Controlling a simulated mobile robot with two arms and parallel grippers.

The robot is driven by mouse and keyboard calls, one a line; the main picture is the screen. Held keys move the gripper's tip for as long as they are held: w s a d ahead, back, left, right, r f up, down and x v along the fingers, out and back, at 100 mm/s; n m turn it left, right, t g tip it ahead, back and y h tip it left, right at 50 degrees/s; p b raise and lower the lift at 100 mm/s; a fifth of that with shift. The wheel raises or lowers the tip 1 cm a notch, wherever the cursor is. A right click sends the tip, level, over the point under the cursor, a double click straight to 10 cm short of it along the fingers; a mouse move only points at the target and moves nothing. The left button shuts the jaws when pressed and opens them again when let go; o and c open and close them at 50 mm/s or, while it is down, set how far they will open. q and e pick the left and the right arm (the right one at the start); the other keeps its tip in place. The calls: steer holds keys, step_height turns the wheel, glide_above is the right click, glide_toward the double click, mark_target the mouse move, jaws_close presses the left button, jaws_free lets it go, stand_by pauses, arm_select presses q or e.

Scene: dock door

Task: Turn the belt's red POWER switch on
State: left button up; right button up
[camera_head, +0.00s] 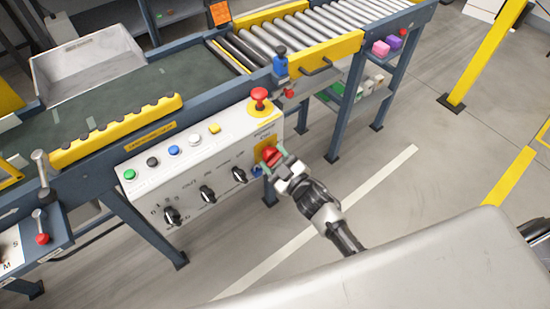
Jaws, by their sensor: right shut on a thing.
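The control box (203,175) is a white panel on the near side of the conveyor. The red POWER switch (269,153) sits on a yellow plate at its right end. My right gripper (272,160) is at this switch, with its fingers on both sides of the red knob, shut on it. The fingers partly hide the knob, and I cannot read its setting. My left gripper is not in view.
A red mushroom button (260,96) stands just above the switch. Black knobs (208,194) and several coloured buttons (173,151) line the panel. The floor right of the conveyor is clear up to a yellow post (482,55).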

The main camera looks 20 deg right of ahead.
steer(key=shift+f+n, duration=0.1)
steer(key=shift+n, duration=0.8)
steer(key=shift+n+b, duration=0.3)
steer(key=shift+n, duration=0.7)
steer(key=n, duration=0.2)
steer(key=shift+a+f+n+b, duration=0.1)
steer(key=shift+n+b, duration=0.2)
steer(key=n+b, duration=0.1)
steer(key=n, duration=0.2)
steer(key=shift+s+f, duration=0.1)
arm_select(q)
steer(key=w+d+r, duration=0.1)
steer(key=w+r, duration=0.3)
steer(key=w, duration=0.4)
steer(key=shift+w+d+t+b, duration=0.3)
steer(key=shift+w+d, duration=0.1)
arm_select(e)
steer(key=shift+n, duration=1.3)
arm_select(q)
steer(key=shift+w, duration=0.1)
arm_select(e)
steer(key=o, duration=0.9)
